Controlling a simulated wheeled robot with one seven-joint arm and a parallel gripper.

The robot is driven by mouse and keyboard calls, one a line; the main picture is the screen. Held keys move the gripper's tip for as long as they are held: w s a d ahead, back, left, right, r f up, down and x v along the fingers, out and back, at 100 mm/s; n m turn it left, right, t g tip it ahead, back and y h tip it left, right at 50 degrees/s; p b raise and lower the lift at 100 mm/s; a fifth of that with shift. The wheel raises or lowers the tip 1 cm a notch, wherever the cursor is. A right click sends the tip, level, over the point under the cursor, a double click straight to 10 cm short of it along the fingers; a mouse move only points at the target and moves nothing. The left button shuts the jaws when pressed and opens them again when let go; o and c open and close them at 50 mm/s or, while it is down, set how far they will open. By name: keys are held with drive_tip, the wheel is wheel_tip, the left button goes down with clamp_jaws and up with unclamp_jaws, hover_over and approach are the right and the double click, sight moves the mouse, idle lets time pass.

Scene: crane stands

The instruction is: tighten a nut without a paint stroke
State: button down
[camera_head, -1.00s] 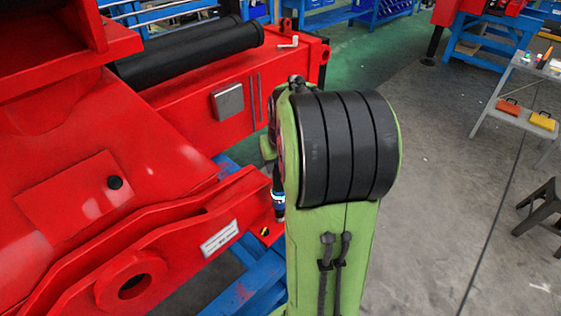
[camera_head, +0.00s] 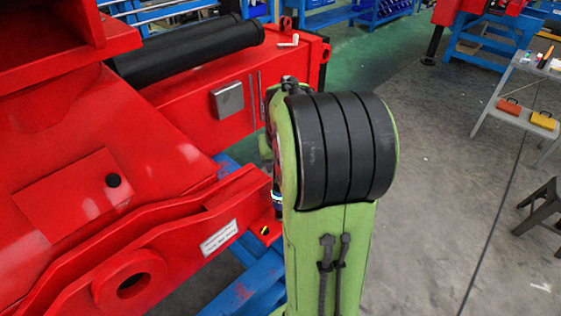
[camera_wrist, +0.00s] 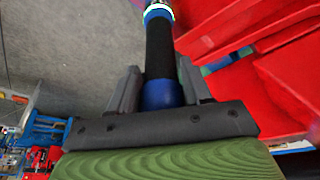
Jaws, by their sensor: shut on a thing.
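A tool with a black grip and blue bands (camera_wrist: 160,50) stands between the two grey fingers of my gripper (camera_wrist: 158,78) in the wrist view. The gripper is shut on it. The tool's far end runs out of the top of that view. In the head view a small part of the tool (camera_head: 277,199) shows at the left edge of my green arm, beside the red crane beam (camera_head: 165,240). The gripper is mostly hidden behind the arm there. A yellow and black mark (camera_head: 265,231) is on the beam's end. I cannot make out a nut or a paint stroke.
A blue stand (camera_head: 245,290) is under the red beam. A grey metal box (camera_head: 228,101) sits on the red frame behind. At right are a grey shelf (camera_head: 522,108) with red and yellow cases and a dark stool (camera_head: 543,212).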

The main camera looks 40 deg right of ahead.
drive_tip(key=shift+f+b, duration=0.75)
drive_tip(key=shift+b, duration=0.25)
idle(2.8)
